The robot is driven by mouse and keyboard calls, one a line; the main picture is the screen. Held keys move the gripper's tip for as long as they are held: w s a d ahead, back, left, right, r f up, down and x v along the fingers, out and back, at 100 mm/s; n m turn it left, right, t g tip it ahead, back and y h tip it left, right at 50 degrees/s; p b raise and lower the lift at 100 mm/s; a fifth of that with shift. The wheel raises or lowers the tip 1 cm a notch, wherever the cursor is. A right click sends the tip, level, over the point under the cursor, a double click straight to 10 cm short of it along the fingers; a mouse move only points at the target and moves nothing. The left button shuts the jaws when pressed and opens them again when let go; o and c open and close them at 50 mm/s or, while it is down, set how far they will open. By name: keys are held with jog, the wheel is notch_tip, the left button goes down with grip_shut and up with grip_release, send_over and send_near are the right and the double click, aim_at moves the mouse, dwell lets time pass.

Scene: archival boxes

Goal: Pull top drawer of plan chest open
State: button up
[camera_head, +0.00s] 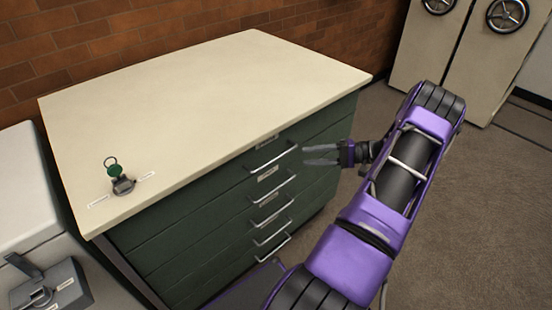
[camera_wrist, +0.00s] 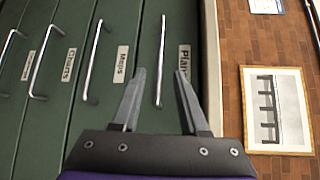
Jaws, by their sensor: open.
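The dark green plan chest (camera_head: 200,240) has a cream top and several drawers with silver bar handles, all looking closed. The top drawer's handle (camera_head: 272,158) is at the upper front, below a small label. My gripper (camera_head: 304,154) is open and empty, just right of that handle in the head view. In the wrist view the picture is turned sideways, and the handle by the "Plans" label (camera_wrist: 184,62) runs between the open fingers of my gripper (camera_wrist: 159,72). I cannot tell whether the fingers reach around the bar or stop short of it.
A green-and-grey object (camera_head: 121,180) lies on the chest top (camera_head: 210,100) near its left end. A grey metal box (camera_head: 50,290) is at lower left. Cream cabinets with wheel handles (camera_head: 507,14) stand at back right. Carpet (camera_head: 480,210) is clear on the right.

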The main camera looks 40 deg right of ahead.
aim_at(276, 159)
jog(key=x, duration=1.1)
grip_shut()
dwell(1.1)
